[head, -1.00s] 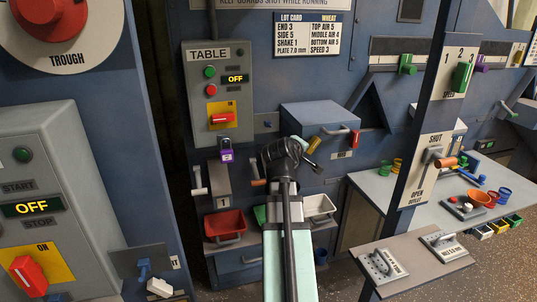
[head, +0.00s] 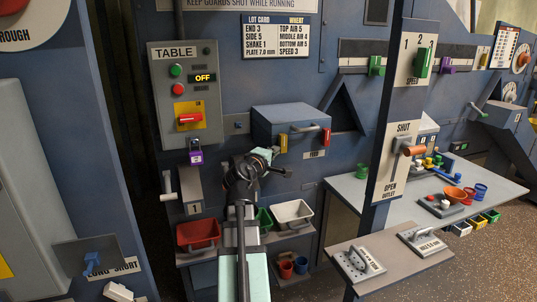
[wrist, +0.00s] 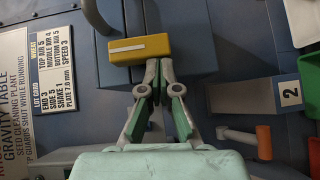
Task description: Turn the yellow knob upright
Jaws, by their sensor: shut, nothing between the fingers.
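The yellow knob (head: 283,143) is on the front of a blue box (head: 290,118), left of its grey handle (head: 305,129). It stands upright in the head view. In the wrist view, which is turned sideways, the knob (wrist: 140,49) shows as a yellow bar with a white line along its length. My gripper (wrist: 158,68) is shut and empty, its tips close to the knob's lower edge in that picture; I cannot tell whether they touch it. In the head view my wrist is below and left of the knob.
A red knob (head: 326,137) is at the box's right. A TABLE switch panel (head: 188,95) with a purple padlock (head: 196,156) is at the left. Below are red (head: 198,234) and white (head: 292,213) bins. A post (head: 396,140) stands at the right.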

